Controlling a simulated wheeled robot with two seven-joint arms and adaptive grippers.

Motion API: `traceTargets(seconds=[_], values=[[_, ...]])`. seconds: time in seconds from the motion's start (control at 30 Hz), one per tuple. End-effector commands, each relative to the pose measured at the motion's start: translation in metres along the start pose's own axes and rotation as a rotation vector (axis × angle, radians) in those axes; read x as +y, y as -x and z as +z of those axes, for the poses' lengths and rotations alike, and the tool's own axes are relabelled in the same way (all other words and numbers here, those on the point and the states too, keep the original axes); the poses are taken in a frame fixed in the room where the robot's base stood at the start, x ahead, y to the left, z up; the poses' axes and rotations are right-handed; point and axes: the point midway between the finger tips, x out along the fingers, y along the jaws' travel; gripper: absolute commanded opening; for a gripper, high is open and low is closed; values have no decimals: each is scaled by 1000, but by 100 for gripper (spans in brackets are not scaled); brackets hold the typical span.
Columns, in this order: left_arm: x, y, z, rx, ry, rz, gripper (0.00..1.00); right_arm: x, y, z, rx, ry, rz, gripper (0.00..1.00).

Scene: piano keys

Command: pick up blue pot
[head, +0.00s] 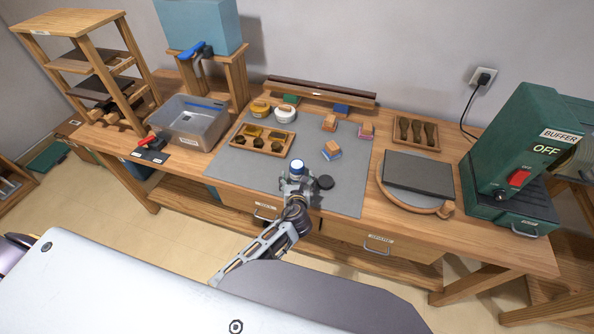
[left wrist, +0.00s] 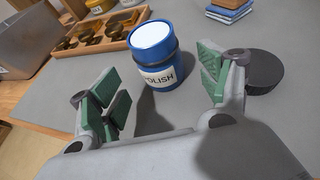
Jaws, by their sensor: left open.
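The blue pot (left wrist: 160,62) stands upright on the grey mat in the left wrist view, with a white top and a label reading "POLISH". It also shows in the head view (head: 297,166), just beyond my left gripper. My left gripper (left wrist: 160,92) is open, its green-padded fingers spread to either side of the near side of the pot. I see no contact between the fingers and the pot. In the head view the left gripper (head: 296,183) partly hides the pot's lower part. My right gripper is not in view.
A black round lid (left wrist: 265,70) lies right beside the right finger. A wooden tray (head: 263,140) with several dark pieces stands behind left. The grey mat (head: 345,190) is clear at the right front.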

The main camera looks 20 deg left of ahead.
Motion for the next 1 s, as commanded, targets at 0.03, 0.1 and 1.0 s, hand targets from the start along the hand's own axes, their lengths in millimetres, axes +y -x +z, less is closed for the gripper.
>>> traceTargets(seconds=[0.03,0.1,1.0], values=[[0,-4,1,0,1,0,77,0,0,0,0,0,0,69],[0,-10,0,0,1,1,77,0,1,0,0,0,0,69],[0,-45,0,0,0,0,77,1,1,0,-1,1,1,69]])
